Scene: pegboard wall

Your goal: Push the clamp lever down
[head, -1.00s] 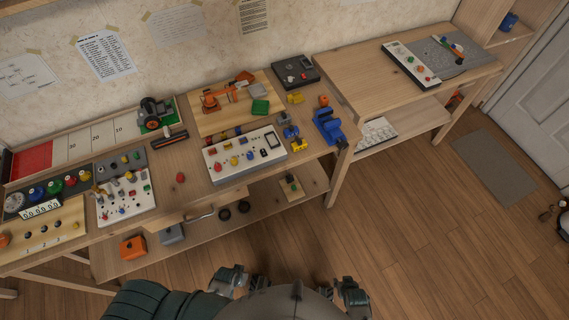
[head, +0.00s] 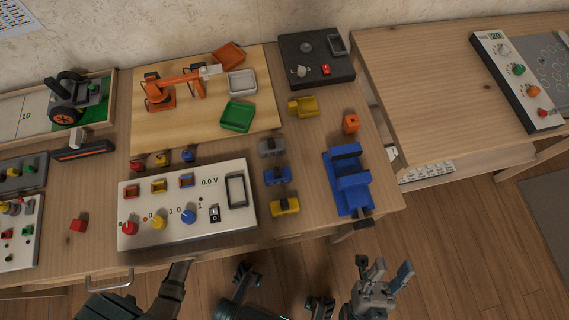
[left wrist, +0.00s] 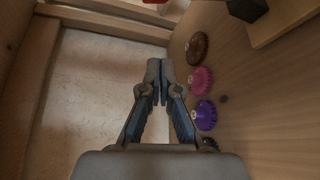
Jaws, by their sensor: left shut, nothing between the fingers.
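A blue vise-like clamp (head: 348,180) sits at the right front edge of the workbench in the head view. A dark part (head: 363,218) sticks out at its front edge; I cannot tell for sure which part is the lever. My right gripper (head: 388,268) is open and empty, in front of the bench edge and below the clamp in the picture, apart from it. My left gripper (left wrist: 159,76) is shut and empty in the left wrist view, near a wooden surface with knobs. The clamp is not in that view.
A white control panel (head: 187,237) stands left of the clamp. Small grey, blue and yellow (head: 285,207) blocks lie between them. An orange block (head: 351,123) is behind the clamp. Brown, pink (left wrist: 200,80) and purple knobs line the wood beside my left gripper. A second table (head: 440,90) stands right.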

